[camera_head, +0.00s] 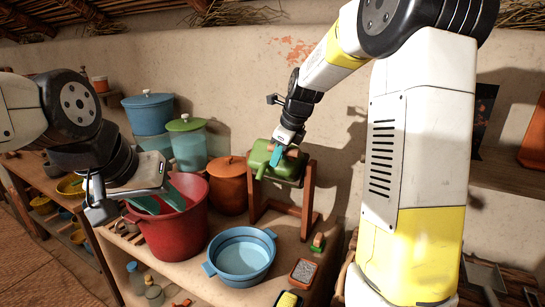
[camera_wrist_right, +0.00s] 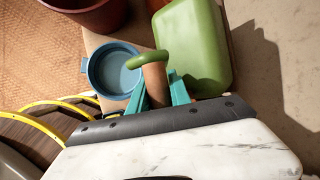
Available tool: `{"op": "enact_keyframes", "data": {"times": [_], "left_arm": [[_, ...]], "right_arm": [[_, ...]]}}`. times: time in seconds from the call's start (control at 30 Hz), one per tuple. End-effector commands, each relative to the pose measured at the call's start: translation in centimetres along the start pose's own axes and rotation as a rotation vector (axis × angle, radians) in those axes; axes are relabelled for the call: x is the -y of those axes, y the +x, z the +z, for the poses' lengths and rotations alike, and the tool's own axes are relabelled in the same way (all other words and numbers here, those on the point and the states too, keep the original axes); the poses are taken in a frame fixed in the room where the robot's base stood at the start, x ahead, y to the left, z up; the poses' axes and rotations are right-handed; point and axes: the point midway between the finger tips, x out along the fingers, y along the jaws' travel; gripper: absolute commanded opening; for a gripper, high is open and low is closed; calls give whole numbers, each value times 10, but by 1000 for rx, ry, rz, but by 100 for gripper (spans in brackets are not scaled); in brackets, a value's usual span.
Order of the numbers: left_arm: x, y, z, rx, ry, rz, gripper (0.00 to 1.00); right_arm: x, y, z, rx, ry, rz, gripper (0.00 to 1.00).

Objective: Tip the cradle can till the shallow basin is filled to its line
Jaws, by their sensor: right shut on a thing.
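The green cradle can (camera_head: 277,163) sits in a brown wooden cradle (camera_head: 309,190) above the counter, its spout toward the basin. My right gripper (camera_head: 278,153) is shut on the can's tan handle, which shows between teal fingers in the right wrist view (camera_wrist_right: 156,88). The can's green body (camera_wrist_right: 200,50) is beside it there. The shallow blue basin (camera_head: 267,240) stands on the counter below and left of the can; it also shows in the wrist view (camera_wrist_right: 94,68). I cannot tell its liquid level. My left gripper (camera_head: 157,199) is open over the red pot's left side, its teal fingers apart.
A large red pot (camera_head: 188,231) and an orange-brown lidded pot (camera_head: 228,187) stand left of the can. Blue (camera_head: 148,115) and green-lidded (camera_head: 187,148) containers are behind. A small brush-like block (camera_head: 303,271) and a yellow sponge (camera_head: 288,300) lie right of the basin.

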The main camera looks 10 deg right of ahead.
Motion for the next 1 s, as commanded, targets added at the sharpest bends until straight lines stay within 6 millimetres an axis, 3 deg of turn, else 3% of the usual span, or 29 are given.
{"op": "enact_keyframes", "data": {"times": [0.37, 0.63, 0.87, 0.9, 1.0], "left_arm": [[0, 0, 0, 0, 0, 0, 36], [0, 0, 0, 0, 0, 0, 36], [0, 0, 0, 0, 0, 0, 36], [0, 0, 0, 0, 0, 0, 36], [0, 0, 0, 0, 0, 0, 36]], "right_arm": [[0, 1, -6, -9, 8, 4, 0], [-19, 18, -13, -12, 8, 7, 0], [-18, 19, -15, -13, 8, 4, 0], [-18, 19, -15, -13, 8, 4, 27], [-18, 19, -15, -13, 8, 3, 45]]}}
